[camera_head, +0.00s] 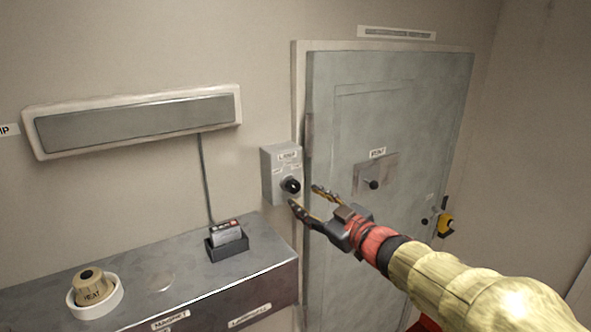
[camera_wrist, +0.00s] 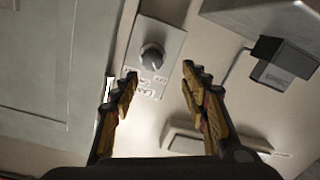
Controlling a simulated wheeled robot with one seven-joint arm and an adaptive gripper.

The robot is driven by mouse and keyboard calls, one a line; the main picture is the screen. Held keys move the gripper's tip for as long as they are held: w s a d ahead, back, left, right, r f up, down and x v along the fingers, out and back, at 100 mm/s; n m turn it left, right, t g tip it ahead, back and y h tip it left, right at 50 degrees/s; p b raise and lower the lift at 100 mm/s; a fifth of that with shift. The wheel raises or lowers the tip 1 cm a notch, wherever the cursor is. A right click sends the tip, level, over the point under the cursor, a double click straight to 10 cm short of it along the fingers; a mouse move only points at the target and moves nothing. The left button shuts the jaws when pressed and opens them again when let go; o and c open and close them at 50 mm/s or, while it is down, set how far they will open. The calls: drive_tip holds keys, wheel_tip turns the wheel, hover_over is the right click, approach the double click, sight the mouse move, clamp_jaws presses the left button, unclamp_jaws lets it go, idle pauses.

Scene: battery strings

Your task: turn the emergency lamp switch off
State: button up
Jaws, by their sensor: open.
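The lamp switch box (camera_head: 278,160) is a grey box on the wall just left of the door frame, with a label at its top and a round black knob (camera_head: 290,185) low on its face. In the wrist view the knob (camera_wrist: 152,56) shows between and beyond the fingers, on the switch plate (camera_wrist: 170,38). My gripper (camera_head: 308,198) is open and empty, with its fingertips close in front of the knob. I cannot tell whether they touch it. The long lamp (camera_head: 135,122) is on the wall at left, with a grey, unlit-looking panel. The knob's exact setting is too small to read.
A grey metal door (camera_head: 400,110) with a small plate and handle stands behind my arm. A metal cabinet (camera_head: 265,262) below the lamp holds a small black holder with a card (camera_head: 228,238) and a round "HEAT" knob (camera_head: 94,285) in a white dish. A yellow item (camera_head: 446,225) is on the door's right.

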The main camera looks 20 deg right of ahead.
sight(295, 189)
drive_tip(key=shift+w+a+f+m+t+p, duration=0.15)
drive_tip(key=shift+w+a+m+p, duration=0.1)
drive_tip(key=shift+w+m, duration=1.15)
drive_tip(key=shift+w+a+f+m+t+p, duration=0.1)
drive_tip(key=shift+w+a+m+p, duration=0.15)
drive_tip(key=shift+w+m, duration=1.1)
drive_tip(key=shift+w+a+f+m+t+p, duration=0.15)
drive_tip(key=shift+w+a+m, duration=0.15)
drive_tip(key=shift+w+m, duration=1.05)
drive_tip(key=shift+w, duration=0.1)
drive_tip(key=c, duration=1.1)
drive_tip(key=shift+c, duration=0.3)
